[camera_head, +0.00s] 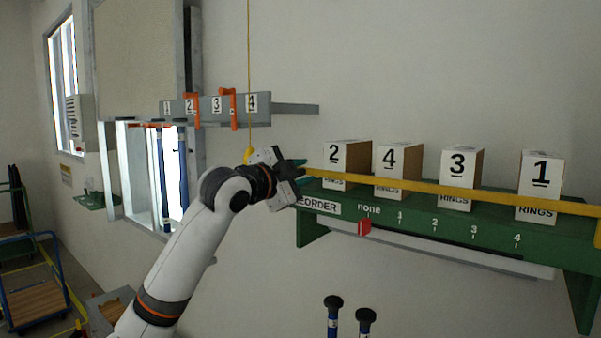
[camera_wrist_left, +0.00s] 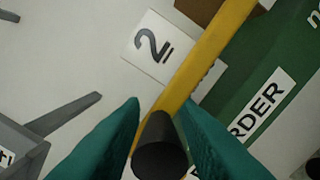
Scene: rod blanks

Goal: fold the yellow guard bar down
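The yellow guard bar (camera_head: 430,187) runs across the front of the numbered boxes, above the front edge of the green shelf (camera_head: 420,222). It lies nearly level, dropping slightly to the right in the picture. My left gripper (camera_head: 303,170) is at the bar's left end. In the left wrist view the bar (camera_wrist_left: 205,60) runs down to a dark round grip (camera_wrist_left: 160,148) between my teal fingers (camera_wrist_left: 160,108). My right gripper is out of view.
Boxes 2 (camera_head: 340,158), 4 (camera_head: 392,165), 3 (camera_head: 456,172) and 1 (camera_head: 538,180) stand behind the bar. A red slider (camera_head: 365,227) is on the shelf front. A grey numbered rail (camera_head: 235,110) with orange clips is up left. Two dark-topped rods (camera_head: 333,303) stand below.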

